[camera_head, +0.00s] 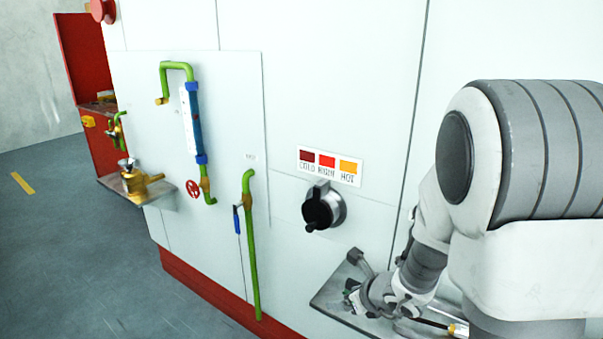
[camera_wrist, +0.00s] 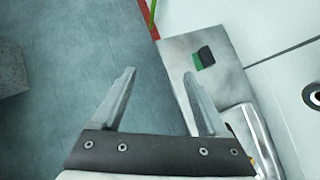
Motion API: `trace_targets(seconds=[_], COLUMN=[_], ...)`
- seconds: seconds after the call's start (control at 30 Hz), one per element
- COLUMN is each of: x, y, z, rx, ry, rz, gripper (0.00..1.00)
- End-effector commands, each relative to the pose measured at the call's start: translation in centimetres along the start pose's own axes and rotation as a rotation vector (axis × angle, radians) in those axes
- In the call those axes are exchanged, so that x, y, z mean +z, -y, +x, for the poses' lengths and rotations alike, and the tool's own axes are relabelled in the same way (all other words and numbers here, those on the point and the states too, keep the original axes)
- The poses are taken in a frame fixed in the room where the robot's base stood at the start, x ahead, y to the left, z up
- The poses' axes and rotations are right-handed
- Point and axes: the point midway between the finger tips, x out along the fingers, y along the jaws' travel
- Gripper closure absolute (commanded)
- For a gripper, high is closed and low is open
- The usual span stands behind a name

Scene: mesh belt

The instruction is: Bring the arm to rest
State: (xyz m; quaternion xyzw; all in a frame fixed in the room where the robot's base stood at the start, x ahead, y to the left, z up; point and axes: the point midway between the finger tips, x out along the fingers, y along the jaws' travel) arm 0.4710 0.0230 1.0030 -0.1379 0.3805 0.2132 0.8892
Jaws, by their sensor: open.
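My gripper (camera_wrist: 159,74) is open in the wrist view, with its two grey fingers spread apart and nothing between them. The right finger overlaps a grey metal shelf (camera_wrist: 176,48) in the picture, and the left finger shows against the grey floor. In the head view my arm reaches down at the right, and my gripper (camera_head: 354,299) is small and partly hidden over the metal shelf (camera_head: 326,299). I cannot tell whether it touches the shelf. A small black and green block (camera_wrist: 204,57) lies on the shelf, just beyond the right fingertip.
A white cabinet carries a black knob (camera_head: 322,207) under a COLD/HOT label (camera_head: 330,166). Green pipes (camera_head: 251,245) and a red valve wheel (camera_head: 193,188) stand out at the left. A brass item (camera_head: 140,182) sits on another shelf. A shiny metal cylinder (camera_wrist: 248,135) lies right of my gripper. Floor is open at left.

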Motion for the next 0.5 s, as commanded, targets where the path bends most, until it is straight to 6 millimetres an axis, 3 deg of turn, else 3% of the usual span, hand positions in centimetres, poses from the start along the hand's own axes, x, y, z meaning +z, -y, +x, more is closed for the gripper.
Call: trace_targets(seconds=[0.1, 0.2, 0.37, 0.5], x=[3.5, 5.5, 7.0, 6.9], y=[-2.1, -4.3, -7.5, -9.8], z=[-2.9, -5.5, -9.8, -13.5], rx=[0.066, 0.118, 0.182, 0.221], ry=[0.084, 0.144, 0.212, 0.238], rz=[-0.255, -0.491, -0.875, -1.213], gripper=[0.23, 0.23, 0.23, 0.23])
